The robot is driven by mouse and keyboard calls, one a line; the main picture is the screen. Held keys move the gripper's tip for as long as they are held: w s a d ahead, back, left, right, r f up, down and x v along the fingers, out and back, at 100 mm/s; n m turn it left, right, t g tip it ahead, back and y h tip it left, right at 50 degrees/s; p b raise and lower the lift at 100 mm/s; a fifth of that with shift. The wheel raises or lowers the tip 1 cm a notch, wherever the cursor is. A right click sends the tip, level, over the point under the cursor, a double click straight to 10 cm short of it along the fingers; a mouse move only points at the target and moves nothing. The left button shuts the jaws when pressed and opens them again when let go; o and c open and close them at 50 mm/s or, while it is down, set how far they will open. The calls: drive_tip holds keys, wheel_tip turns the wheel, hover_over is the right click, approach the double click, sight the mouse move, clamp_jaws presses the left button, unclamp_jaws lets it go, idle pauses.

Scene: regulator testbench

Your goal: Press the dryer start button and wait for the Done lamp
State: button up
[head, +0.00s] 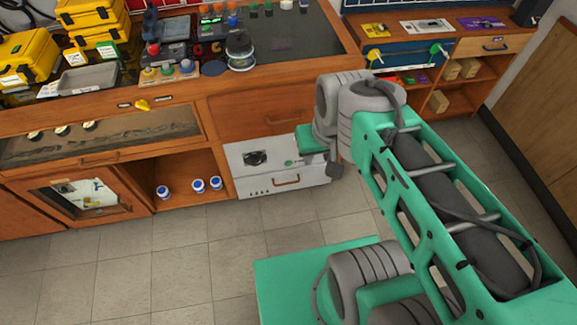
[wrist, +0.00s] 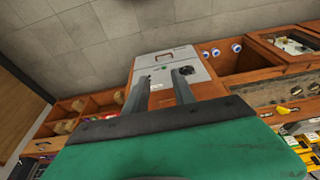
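The white dryer unit (head: 310,178) is built into the low front of the bench. It carries a dark round dial (head: 255,158), a small green button (head: 288,163) and a handle (head: 286,181). Small dark marks run along its lower left; I cannot tell whether one is the Done lamp, and no lit lamp shows. The dryer also shows upside down in the wrist view (wrist: 166,61). My gripper (wrist: 160,76) is open and empty, its two fingers apart and directed at the dryer front. Contact with the button cannot be made out.
The wooden bench (head: 215,92) above holds yellow cases (head: 97,20), a grey tray (head: 90,78) and a glass vessel (head: 240,50). Blue-capped jars (head: 199,185) stand in an open cubby left of the dryer. The tiled floor (head: 180,260) in front is clear.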

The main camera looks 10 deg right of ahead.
clamp_jaws()
idle(1.1)
